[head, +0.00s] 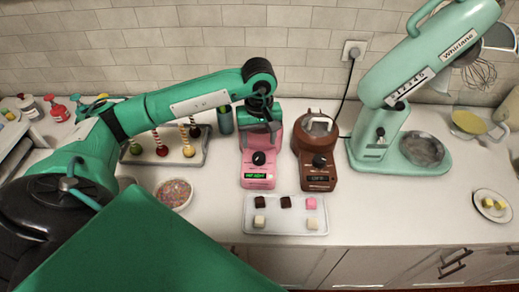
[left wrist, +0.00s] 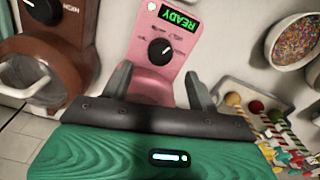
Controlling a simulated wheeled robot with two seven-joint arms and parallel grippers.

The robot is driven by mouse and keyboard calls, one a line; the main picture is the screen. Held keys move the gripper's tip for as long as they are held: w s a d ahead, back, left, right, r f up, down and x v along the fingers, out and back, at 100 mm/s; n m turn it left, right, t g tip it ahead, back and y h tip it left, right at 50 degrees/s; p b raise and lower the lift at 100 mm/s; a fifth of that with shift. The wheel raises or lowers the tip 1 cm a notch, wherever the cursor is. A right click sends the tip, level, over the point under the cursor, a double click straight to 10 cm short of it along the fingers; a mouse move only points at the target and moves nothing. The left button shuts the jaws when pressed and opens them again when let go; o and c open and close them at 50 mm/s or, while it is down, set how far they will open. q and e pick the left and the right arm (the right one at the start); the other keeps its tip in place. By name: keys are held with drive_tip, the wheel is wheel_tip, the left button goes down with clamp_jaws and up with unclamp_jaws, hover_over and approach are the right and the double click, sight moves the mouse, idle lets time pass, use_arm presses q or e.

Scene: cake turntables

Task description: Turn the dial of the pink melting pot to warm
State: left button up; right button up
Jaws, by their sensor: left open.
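The pink melting pot (head: 258,181) stands mid-counter; its front panel shows in the left wrist view (left wrist: 148,22). Its black dial (head: 258,158) has a white pointer line and printed marks around it, too small to read. The dial is clear in the left wrist view (left wrist: 161,51), beside a green lit display (left wrist: 181,17) that reads READY. My left gripper (left wrist: 160,82) is open and empty, its fingers apart over the pot, short of the dial. In the head view the left gripper (head: 264,127) hides the pot's top. My right gripper is not in view.
A brown melting pot (head: 317,170) stands close on the right, a mint stand mixer (head: 383,140) beyond it. A tray of small cubes (head: 287,225) lies in front. A sprinkle bowl (head: 173,194) and a rack of cake pops (head: 185,158) are on the left.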

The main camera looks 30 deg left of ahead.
sight(259, 156)
use_arm(q)
wheel_tip(259, 156, down, 5)
drive_tip(key=shift+s+f+p, duration=0.1)
drive_tip(key=shift+f+p, duration=0.1)
drive_tip(key=shift+p, duration=0.55)
drive_tip(key=shift+f, duration=0.55)
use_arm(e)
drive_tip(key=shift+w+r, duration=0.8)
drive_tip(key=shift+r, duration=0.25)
use_arm(q)
drive_tip(key=c, duration=1)
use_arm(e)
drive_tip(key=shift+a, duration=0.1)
